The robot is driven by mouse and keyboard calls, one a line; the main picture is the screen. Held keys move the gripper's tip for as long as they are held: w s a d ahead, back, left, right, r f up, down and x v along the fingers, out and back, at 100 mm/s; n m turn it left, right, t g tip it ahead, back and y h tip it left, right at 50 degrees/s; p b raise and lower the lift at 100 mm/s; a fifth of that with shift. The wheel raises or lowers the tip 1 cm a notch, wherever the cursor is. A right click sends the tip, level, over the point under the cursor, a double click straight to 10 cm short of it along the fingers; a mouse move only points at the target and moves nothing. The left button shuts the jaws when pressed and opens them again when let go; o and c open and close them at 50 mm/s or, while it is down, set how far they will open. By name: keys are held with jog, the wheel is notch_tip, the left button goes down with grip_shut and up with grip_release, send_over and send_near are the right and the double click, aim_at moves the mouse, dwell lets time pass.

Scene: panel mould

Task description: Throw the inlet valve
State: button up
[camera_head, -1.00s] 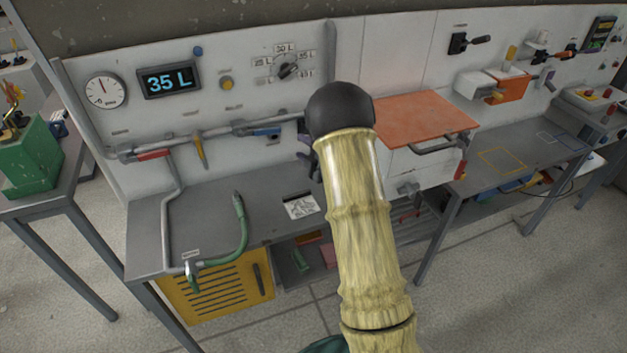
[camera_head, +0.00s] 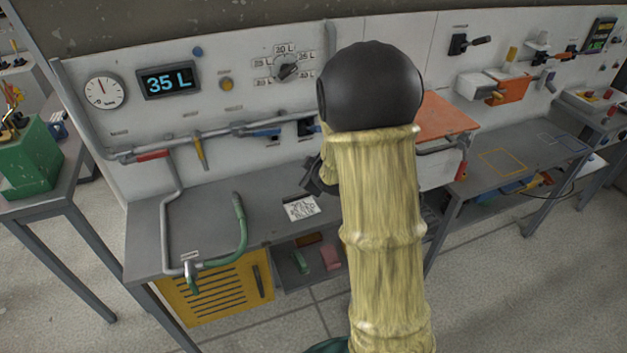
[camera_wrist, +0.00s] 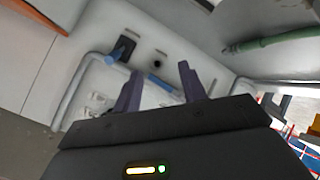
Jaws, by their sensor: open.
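Labels are too small to read, so I cannot tell which handle is the inlet valve. Along the grey wall pipe sit a red handle (camera_head: 153,156), a yellow lever (camera_head: 199,151) hanging down, and a blue handle (camera_head: 266,132). Right of these is a dark plate with a blue lever (camera_head: 306,127), partly beside my arm. My gripper (camera_head: 317,182) is in front of the panel, below the blue parts, partly hidden by my arm. In the wrist view my gripper (camera_wrist: 160,86) is open and empty, with a blue lever (camera_wrist: 112,55) and a blue bar (camera_wrist: 164,84) beyond its fingers.
The panel carries a gauge (camera_head: 103,91), a display (camera_head: 169,81) reading 35 L and a rotary dial (camera_head: 288,68). A green hose (camera_head: 240,225) and a printed card (camera_head: 301,208) are on the grey bench (camera_head: 215,212). An orange board (camera_head: 447,118) is behind my arm.

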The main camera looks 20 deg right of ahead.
jog(key=s+m, duration=0.1)
jog(key=s, duration=0.1)
jog(key=s+a+m+g, duration=0.1)
jog(key=shift+s+f+g, duration=0.2)
jog(key=shift+s+g, duration=0.1)
jog(key=shift+s, duration=0.05)
jog(key=shift+c, duration=1.3)
jog(key=shift+s+a, duration=0.1)
jog(key=shift+s, duration=0.15)
jog(key=c, duration=0.4)
jog(key=s+a+m+g, duration=0.2)
jog(key=s, duration=0.4)
jog(key=s+a+m+g, duration=0.2)
jog(key=s, duration=0.5)
jog(key=s+a+m+g, duration=0.2)
jog(key=s, duration=0.4)
jog(key=shift+s+f+m+g, duration=0.1)
jog(key=shift+s+m+g, duration=0.3)
grip_shut()
jog(key=shift+w, duration=0.1)
